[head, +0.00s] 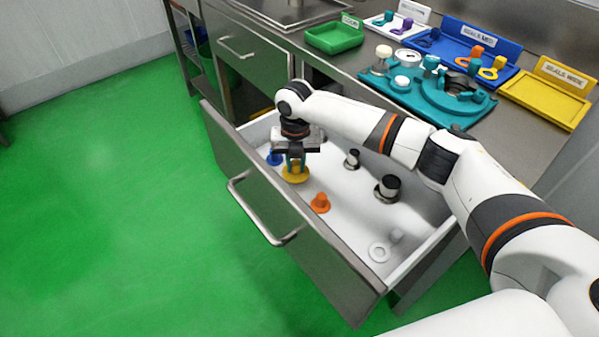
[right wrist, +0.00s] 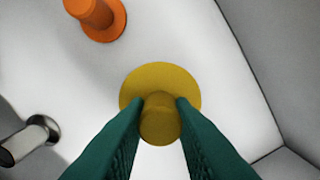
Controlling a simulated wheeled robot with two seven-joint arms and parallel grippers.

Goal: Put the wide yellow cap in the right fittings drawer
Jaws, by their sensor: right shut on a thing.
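The wide yellow cap (head: 296,176) is a flat disc with a knob on top. It also shows in the right wrist view (right wrist: 160,85). My right gripper (head: 296,160) points down into the open drawer (head: 430,245), and its teal fingers (right wrist: 160,117) are shut on the cap's knob. The cap is inside the drawer, at or just above the white floor; I cannot tell if it touches. My left gripper is not in view.
In the drawer are an orange cap (head: 320,203), a blue piece (head: 274,158), dark-and-metal fittings (head: 388,187) and a white ring (head: 379,252). On the counter are a green tray (head: 334,40), a teal tray (head: 400,93), a blue tray (head: 505,72) and a yellow tray (head: 540,103).

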